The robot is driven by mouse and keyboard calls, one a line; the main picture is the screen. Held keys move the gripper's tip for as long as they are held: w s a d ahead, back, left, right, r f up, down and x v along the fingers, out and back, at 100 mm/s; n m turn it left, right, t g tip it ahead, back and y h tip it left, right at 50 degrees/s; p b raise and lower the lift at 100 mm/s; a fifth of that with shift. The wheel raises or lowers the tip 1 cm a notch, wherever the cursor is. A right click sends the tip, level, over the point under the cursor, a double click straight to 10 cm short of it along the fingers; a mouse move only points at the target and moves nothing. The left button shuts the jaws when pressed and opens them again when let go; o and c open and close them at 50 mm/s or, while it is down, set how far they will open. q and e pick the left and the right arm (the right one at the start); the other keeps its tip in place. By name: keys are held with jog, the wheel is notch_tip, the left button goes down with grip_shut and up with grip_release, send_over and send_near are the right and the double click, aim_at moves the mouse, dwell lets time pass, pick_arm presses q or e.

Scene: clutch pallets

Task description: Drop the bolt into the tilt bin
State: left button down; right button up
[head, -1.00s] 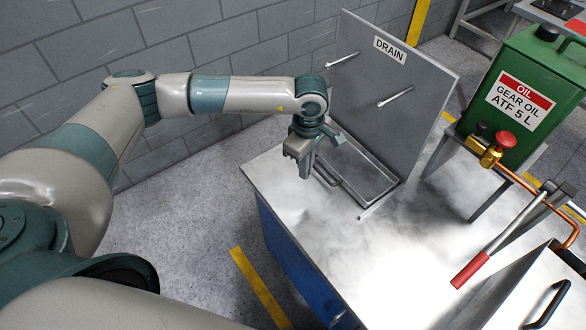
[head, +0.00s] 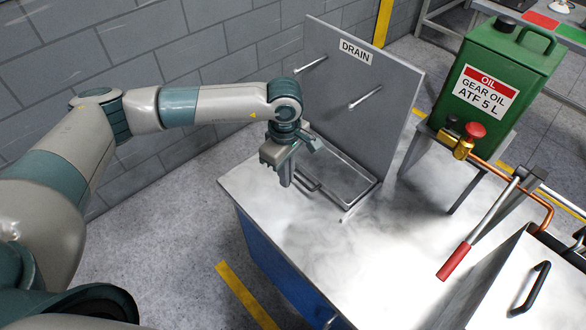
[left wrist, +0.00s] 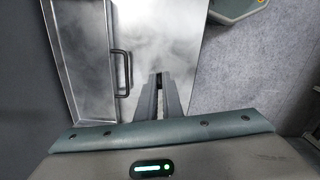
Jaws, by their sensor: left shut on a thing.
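My left gripper (head: 286,185) points down over the left part of the steel bench top, just left of the shallow tray. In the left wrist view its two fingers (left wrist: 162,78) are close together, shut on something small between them. I take this to be the bolt, but the fingers hide its shape. The shallow metal tray (head: 372,186) with a dark bar handle (head: 308,183) lies at the foot of the DRAIN board; it also shows in the left wrist view (left wrist: 75,62). I cannot tell whether this tray is the tilt bin. My right gripper is out of view.
The upright DRAIN board (head: 335,85) with two pegs stands behind the tray. A green oil can (head: 500,75) on a stand, a red-handled lever (head: 458,260) and a metal box with a black handle (head: 530,290) are on the right. The bench's middle is clear.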

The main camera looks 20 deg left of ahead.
pick_arm(q)
jog(key=s+a+r+m+b, duration=0.1)
jog(key=s+a+r+m, duration=0.2)
jog(key=s+r+m, duration=0.6)
jog(key=shift+a+r+m, duration=0.15)
jog(key=shift+r+m, duration=0.5)
jog(key=shift+m, duration=2.05)
jog(key=shift+s, duration=0.15)
